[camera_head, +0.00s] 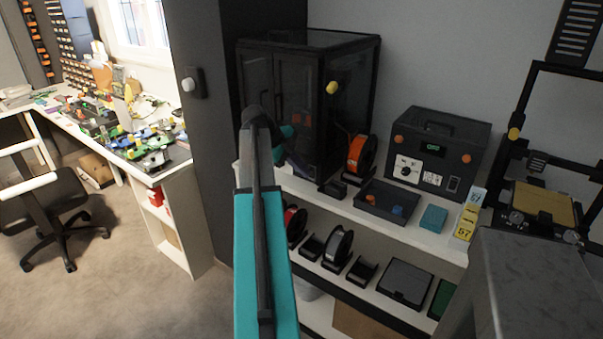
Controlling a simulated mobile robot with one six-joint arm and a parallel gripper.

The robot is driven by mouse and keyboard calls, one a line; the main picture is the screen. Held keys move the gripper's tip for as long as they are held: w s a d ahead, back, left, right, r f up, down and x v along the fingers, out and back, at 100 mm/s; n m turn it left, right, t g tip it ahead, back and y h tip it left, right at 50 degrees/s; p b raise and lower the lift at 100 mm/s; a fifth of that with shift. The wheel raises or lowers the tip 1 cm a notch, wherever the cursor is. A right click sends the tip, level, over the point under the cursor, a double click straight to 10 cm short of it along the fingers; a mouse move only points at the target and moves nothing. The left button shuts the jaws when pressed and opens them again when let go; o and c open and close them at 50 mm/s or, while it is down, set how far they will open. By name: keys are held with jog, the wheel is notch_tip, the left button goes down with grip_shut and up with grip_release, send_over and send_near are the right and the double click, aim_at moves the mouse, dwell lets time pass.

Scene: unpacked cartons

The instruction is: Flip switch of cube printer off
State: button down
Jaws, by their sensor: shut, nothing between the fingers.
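A tall black cube-shaped cabinet with dark glass doors (290,85) stands on the white shelf unit; it looks like the cube printer. No switch can be made out on it. A lower dark box (440,150) stands to its right, with a lit green display, a round dial, orange corner knobs and a small dark rocker-like switch (453,184) at its front lower right. I cannot tell the switch's position.
An orange spool (361,154), a black tray (386,202) and a teal box (433,218) sit on the top shelf. An open-frame printer (540,190) stands at right. A grey block (535,285) fills the lower right. Carpet at left is open, beside a chair (50,205).

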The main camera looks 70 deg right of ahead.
jog(key=shift+r, duration=0.45)
jog(key=shift+a, duration=0.15)
jog(key=shift+w+a+f, duration=0.1)
jog(key=shift+a, duration=0.3)
jog(key=w+a+r+b, duration=0.2)
jog(key=w+a+r, duration=0.4)
jog(key=a, duration=0.2)
jog(key=shift+r, duration=0.35)
dwell(0.4)
